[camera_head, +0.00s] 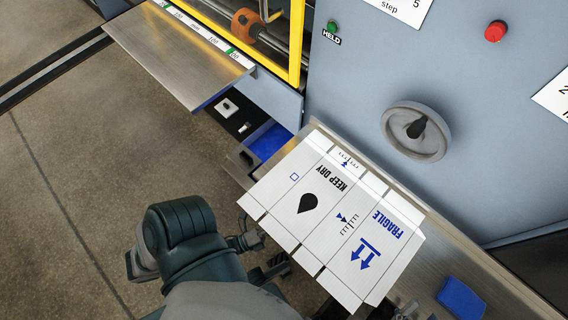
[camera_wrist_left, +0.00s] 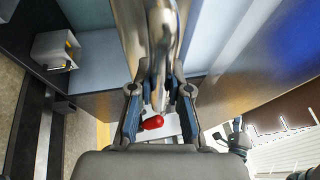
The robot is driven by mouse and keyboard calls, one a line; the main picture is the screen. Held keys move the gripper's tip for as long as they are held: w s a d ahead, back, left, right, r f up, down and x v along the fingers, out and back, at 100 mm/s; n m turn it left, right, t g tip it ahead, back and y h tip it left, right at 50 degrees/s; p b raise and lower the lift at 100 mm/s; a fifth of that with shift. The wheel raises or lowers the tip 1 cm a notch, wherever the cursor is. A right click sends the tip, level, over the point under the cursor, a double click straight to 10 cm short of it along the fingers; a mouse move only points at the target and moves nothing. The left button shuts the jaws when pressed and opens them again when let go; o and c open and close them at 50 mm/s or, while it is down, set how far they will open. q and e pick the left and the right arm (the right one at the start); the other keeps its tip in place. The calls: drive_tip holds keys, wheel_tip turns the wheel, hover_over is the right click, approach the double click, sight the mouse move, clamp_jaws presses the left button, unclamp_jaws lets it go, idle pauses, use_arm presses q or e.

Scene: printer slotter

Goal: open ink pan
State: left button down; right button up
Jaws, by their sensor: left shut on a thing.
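The ink pan (camera_head: 266,141), with a blue inside, shows as an open-topped drawer low in the grey machine front. It stands partly out. Its near side is hidden by the printed cardboard sheet. My left gripper (camera_wrist_left: 160,100) is shut on a shiny metal bar (camera_wrist_left: 150,35) that runs up from between its fingers; I cannot tell whether this bar belongs to the pan. In the head view my left gripper (camera_head: 262,248) is mostly hidden behind my arm and the sheet. Part of my right gripper (camera_head: 385,311) seems to show at the bottom edge; its jaws cannot be made out.
The white cardboard sheet (camera_head: 330,222) lies over the metal ledge (camera_head: 455,245). A metal feed plate (camera_head: 180,55) juts out at upper left. A grey handwheel (camera_head: 415,131) and red button (camera_head: 496,31) are on the panel. A blue block (camera_head: 461,298) sits lower right. Floor at left is clear.

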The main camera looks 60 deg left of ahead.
use_arm(q)
drive_tip(key=shift+s+d+f, duration=0.25)
drive_tip(key=shift+s+d, duration=0.05)
drive_tip(key=shift+d, duration=0.1)
drive_tip(key=c, duration=1.1)
unclamp_jaws()
drive_tip(key=shift+w, duration=0.1)
drive_tip(key=shift+r, duration=0.15)
drive_tip(key=v, duration=1.2)
